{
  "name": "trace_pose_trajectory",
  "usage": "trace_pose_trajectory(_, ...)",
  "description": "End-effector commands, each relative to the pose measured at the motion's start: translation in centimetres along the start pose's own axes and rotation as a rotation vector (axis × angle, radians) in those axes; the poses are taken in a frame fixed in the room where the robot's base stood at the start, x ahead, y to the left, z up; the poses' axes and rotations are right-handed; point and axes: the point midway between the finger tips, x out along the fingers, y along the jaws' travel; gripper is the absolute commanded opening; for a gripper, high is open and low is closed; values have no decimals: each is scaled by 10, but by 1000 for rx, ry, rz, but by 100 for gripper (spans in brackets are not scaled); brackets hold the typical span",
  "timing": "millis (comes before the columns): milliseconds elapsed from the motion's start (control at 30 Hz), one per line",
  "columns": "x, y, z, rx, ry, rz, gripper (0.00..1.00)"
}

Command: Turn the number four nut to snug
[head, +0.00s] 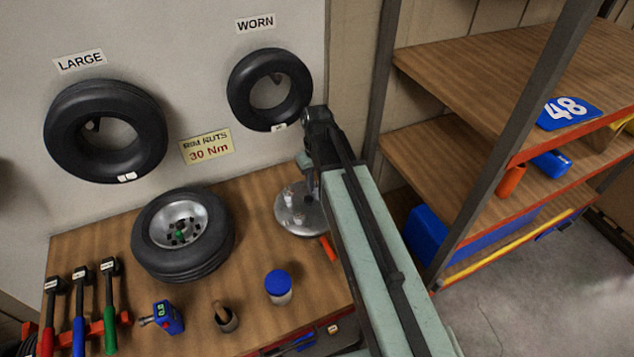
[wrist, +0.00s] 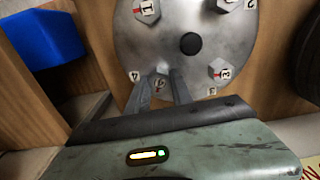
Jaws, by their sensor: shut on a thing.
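A round silver plate (head: 297,222) lies flat on the wooden bench, partly hidden by my arm. In the wrist view the plate (wrist: 190,62) has a dark centre knob and several numbered hex nuts. The number four nut (wrist: 161,80) is at its near left edge, beside a small "4" label on the plate. My gripper (wrist: 160,88) is shut on this nut, one finger on each side. In the head view my gripper (head: 311,192) reaches down over the plate; its fingertips are hard to make out. Nut one (wrist: 147,9) and nut three (wrist: 221,70) stand apart from the fingers.
A wheel with tyre (head: 200,262), a blue-lidded jar (head: 278,288), a small cup (head: 226,318), a blue device (head: 166,317) and several coloured-handled tools (head: 109,300) share the bench. A shelf rack (head: 480,140) stands on the right. A "RIM NUTS 30 Nm" sign (head: 206,146) hangs above.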

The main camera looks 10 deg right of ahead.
Motion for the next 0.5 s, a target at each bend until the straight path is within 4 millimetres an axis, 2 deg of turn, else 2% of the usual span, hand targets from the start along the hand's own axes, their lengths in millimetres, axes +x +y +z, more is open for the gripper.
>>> trace_pose_trajectory(500, 0, 1, 0, 490, 0, 0, 0)
